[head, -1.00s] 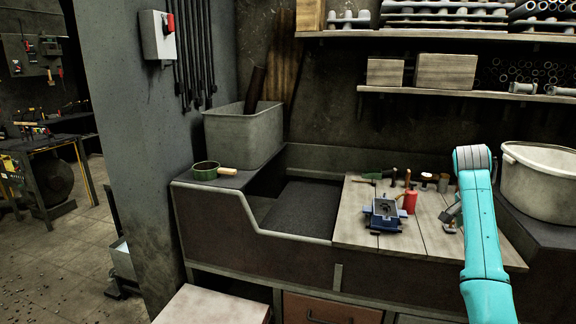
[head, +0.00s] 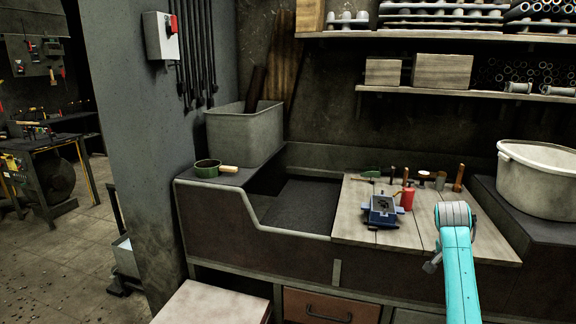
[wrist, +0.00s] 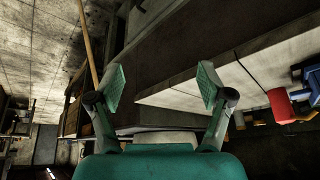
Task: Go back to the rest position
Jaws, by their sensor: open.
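My gripper (wrist: 162,88) is open and empty in the wrist view, its two green-padded fingers spread apart. In the head view my teal arm stands at the right, in front of the bench, and a small part of the gripper (head: 432,265) shows at its left side; the rest is hidden behind the arm. The wooden work board (head: 356,225) lies to the left of and behind the arm. A blue mould box (head: 382,211) and a red bottle (head: 407,198) stand on it. The red bottle also shows in the wrist view (wrist: 281,105).
Several hand tools (head: 425,176) stand along the board's back. A large white tub (head: 538,180) is at the right. A grey bin (head: 244,134) and a green pot (head: 207,169) are at the left. Shelves (head: 470,94) hang above. The tiled floor at far left is open.

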